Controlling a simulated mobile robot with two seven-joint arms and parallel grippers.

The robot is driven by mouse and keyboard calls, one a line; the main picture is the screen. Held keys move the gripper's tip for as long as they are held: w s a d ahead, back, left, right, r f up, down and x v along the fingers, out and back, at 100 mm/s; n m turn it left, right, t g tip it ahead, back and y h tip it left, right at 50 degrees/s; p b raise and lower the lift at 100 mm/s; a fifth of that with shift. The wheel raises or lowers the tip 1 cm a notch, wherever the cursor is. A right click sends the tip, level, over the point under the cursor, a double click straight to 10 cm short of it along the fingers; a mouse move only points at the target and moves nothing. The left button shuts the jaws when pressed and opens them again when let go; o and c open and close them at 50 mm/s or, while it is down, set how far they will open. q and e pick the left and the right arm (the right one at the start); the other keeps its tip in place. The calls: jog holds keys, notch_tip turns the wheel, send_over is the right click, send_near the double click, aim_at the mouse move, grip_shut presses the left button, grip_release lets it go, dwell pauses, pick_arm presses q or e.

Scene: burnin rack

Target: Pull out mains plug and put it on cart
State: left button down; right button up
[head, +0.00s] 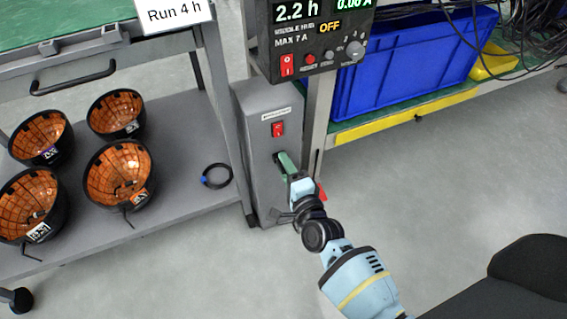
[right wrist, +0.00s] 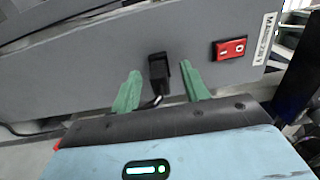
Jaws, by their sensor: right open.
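The black mains plug (right wrist: 159,74) sits in the face of the grey mains box (right wrist: 100,65), its cord hanging down. In the right wrist view my right gripper (right wrist: 162,88) is open, with one green finger on each side of the plug; I cannot tell if they touch it. In the head view the right gripper (head: 286,163) is at the front of the grey box (head: 262,105), below its red switch (head: 278,129), and the plug is hidden there. The grey cart (head: 185,150) stands at the left. My left gripper is not in view.
Several black bowl-shaped lamps with copper insides (head: 118,175) stand on the cart's lower shelf. A coiled black cable (head: 216,176) lies near its right end. A black meter panel (head: 320,45) overhangs the box. A blue bin (head: 415,65) is on a rack at right. Open floor (head: 440,175) lies in front.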

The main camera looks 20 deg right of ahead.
grip_shut()
jog(key=shift+s, duration=0.1)
dwell(0.3)
jog(key=shift+s+d+p, duration=0.15)
jog(key=shift+s+p, duration=0.9)
jog(key=shift+s, duration=1.75)
jog(key=shift+s, duration=0.1)
jog(key=shift+r, duration=0.1)
